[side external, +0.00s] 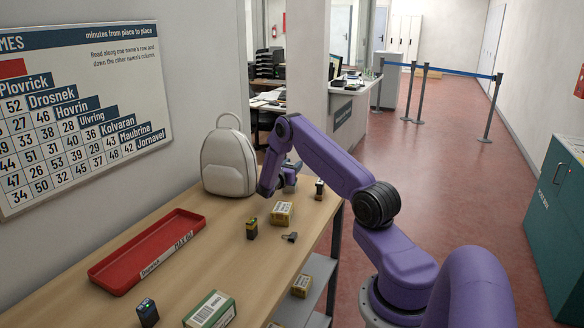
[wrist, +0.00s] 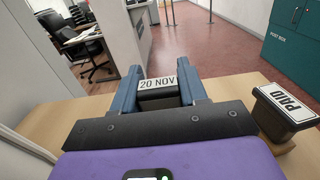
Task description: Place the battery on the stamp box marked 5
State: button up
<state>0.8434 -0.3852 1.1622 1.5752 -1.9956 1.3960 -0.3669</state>
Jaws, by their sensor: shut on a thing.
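My gripper (side external: 288,186) is shut on a black stamp with a white label reading "20 NOV" (wrist: 158,83), held between the blue fingers in the wrist view. In the side view it is low over the far end of the counter, partly hidden by my arm. A small dark block with a yellow-green top (side external: 251,229) stands mid-counter, and another dark block with small lights (side external: 147,312) stands at the front; I cannot tell which is the battery. A yellow box (side external: 281,213) sits near the gripper; its marking is unreadable. A second yellow box (side external: 302,286) appears to be on the lower shelf.
A PAID stamp (wrist: 286,108) stands right of my gripper in the wrist view. A red tray (side external: 120,288) lies along the wall side. A white backpack (side external: 228,165) stands behind. A dark clip-like item (side external: 290,237) and a green-white box (side external: 210,309) lie nearer. The middle counter has free room.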

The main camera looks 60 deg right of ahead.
jog(key=shift+f, duration=0.3)
jog(key=o, duration=1.1)
